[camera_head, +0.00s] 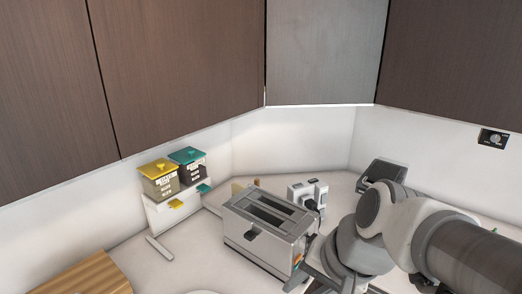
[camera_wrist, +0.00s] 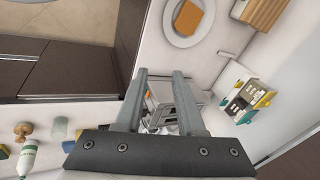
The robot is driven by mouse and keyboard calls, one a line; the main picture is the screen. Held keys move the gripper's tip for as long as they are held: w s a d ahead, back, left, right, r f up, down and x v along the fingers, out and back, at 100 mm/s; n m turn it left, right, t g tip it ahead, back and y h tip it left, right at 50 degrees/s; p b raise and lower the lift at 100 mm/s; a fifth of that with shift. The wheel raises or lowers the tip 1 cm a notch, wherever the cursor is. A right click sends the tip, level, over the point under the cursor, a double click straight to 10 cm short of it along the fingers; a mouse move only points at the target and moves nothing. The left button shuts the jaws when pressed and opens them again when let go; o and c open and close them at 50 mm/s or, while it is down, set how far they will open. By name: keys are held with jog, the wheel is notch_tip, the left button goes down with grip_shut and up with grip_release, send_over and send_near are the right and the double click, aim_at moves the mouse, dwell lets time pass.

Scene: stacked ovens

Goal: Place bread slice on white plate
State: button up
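A brown bread slice (camera_wrist: 194,17) lies flat on the round white plate (camera_wrist: 175,38) at the top of the wrist view. In the head view only a sliver of a pale round rim, perhaps the plate, shows at the bottom edge. My gripper (camera_wrist: 159,75) is open, its two fingers apart with nothing seen between them. It is over the counter beside the silver toaster (camera_head: 268,228), apart from the plate and slice. In the head view my fingers are partly hidden by my arm. The toaster also shows partly behind my fingers in the wrist view (camera_wrist: 160,112).
A wooden board (camera_head: 88,276) lies at the lower left of the head view. A white rack with yellow- and teal-lidded containers (camera_head: 160,182) stands against the wall. A dark-topped appliance (camera_head: 384,172) is behind my arm. Brown cabinets (camera_head: 180,60) hang above the counter.

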jog(key=s+d+r+n+t+h, duration=0.2)
jog(key=d+n+h, duration=0.1)
jog(key=d+n, duration=0.2)
jog(key=shift+d+r+b, duration=0.3)
jog(key=shift+d+b, duration=0.15)
jog(key=shift+d, duration=0.7)
